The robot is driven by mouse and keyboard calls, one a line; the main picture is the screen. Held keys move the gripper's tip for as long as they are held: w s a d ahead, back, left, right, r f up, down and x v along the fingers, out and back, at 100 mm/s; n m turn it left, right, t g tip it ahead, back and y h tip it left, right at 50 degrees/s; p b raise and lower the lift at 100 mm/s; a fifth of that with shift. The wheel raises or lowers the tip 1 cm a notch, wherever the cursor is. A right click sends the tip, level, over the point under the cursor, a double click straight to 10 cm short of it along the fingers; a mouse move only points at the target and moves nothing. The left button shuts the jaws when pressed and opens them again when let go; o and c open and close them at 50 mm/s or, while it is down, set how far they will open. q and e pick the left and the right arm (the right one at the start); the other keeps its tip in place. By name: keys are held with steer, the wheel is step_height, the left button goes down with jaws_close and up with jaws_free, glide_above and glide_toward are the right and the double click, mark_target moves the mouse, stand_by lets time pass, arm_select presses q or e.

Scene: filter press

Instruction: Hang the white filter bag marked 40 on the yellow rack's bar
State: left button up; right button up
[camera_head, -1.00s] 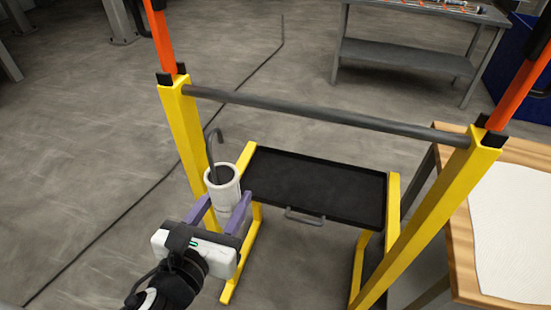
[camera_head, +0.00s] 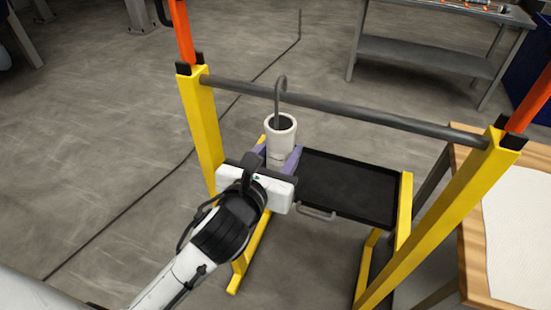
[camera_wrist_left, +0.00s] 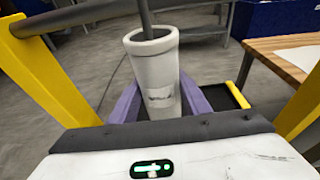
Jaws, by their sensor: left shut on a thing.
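The white filter bag (camera_head: 281,128) is a pale upright tube with a dark open top and a grey hook (camera_head: 280,98) rising from it. In the left wrist view the bag (camera_wrist_left: 155,75) carries a small dark label that I cannot read. My left gripper (camera_head: 283,160) is shut on the bag, one purple finger on each side. The yellow rack's grey bar (camera_head: 370,115) runs across behind the bag. The hook's curved top shows at the bar's height in the head view; I cannot tell whether it touches the bar. My right gripper is out of view.
The yellow rack's left post (camera_head: 203,130) stands close to the bag, and its right post (camera_head: 455,210) is farther off. A black tray (camera_head: 350,188) lies low between the posts. A wooden table (camera_head: 470,250) stands at right, a grey bench (camera_head: 430,58) behind.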

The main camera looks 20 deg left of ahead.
arm_select(q)
steer(key=w+f+b, duration=0.3)
steer(key=w+f, duration=0.1)
steer(key=shift+w+f+b, duration=0.2)
steer(key=shift+w+b, duration=0.05)
steer(key=shift+b, duration=0.1)
stand_by(0.6)
steer(key=shift+d, duration=0.1)
steer(key=o, duration=1)
steer(key=shift+c, duration=0.2)
